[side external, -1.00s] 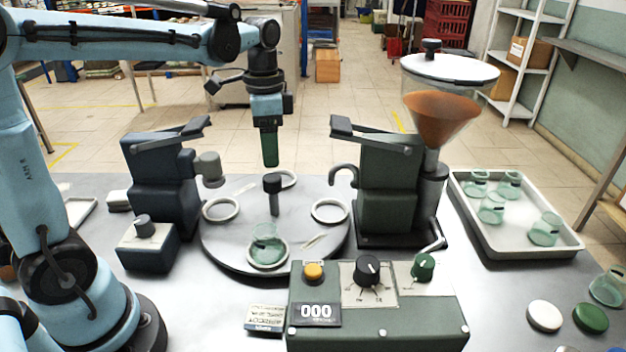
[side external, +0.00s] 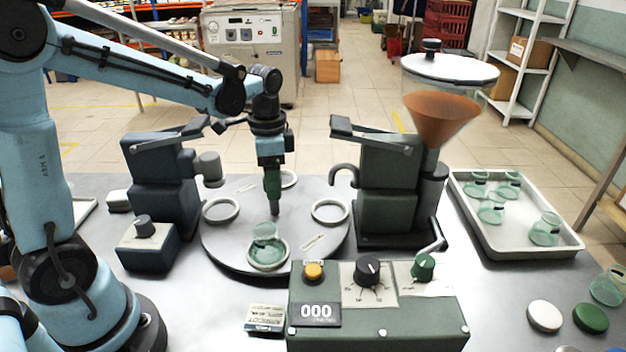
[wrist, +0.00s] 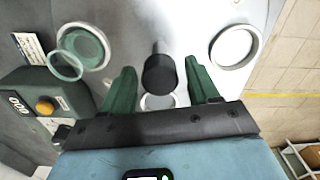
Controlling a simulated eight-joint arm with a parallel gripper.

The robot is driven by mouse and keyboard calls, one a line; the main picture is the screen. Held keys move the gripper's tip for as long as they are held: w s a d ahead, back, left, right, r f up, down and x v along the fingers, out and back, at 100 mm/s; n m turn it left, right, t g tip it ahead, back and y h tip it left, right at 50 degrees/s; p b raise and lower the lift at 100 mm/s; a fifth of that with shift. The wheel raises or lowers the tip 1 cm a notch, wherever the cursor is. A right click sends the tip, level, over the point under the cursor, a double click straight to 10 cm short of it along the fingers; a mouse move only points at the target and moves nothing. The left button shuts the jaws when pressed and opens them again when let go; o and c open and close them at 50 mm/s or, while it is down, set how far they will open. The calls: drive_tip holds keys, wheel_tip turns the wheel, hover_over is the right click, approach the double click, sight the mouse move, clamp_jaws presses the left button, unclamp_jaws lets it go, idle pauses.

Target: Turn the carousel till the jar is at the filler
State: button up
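The carousel (side external: 235,245) is a grey round plate with several white rings. The jar (side external: 265,235), clear greenish glass, stands in the front ring; it also shows at upper left in the wrist view (wrist: 68,62). The filler (side external: 440,120), a clear hopper with orange contents, stands right of the carousel, beside the right ring (side external: 330,211). My gripper (side external: 273,188) is over the carousel's centre, pointing down. In the wrist view its green fingers (wrist: 160,82) are open on either side of the dark centre knob (wrist: 159,73), with gaps showing. In the side view the fingers mostly hide the knob.
A dark blue machine (side external: 160,190) stands left of the carousel. A control box (side external: 380,325) with a yellow button, dials and a 000 display is in front. A white tray (side external: 510,240) with several jars is at right, with loose lids (side external: 545,316) in front of it.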

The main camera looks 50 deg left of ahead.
clamp_jaws()
drive_tip(key=shift+n, duration=9)
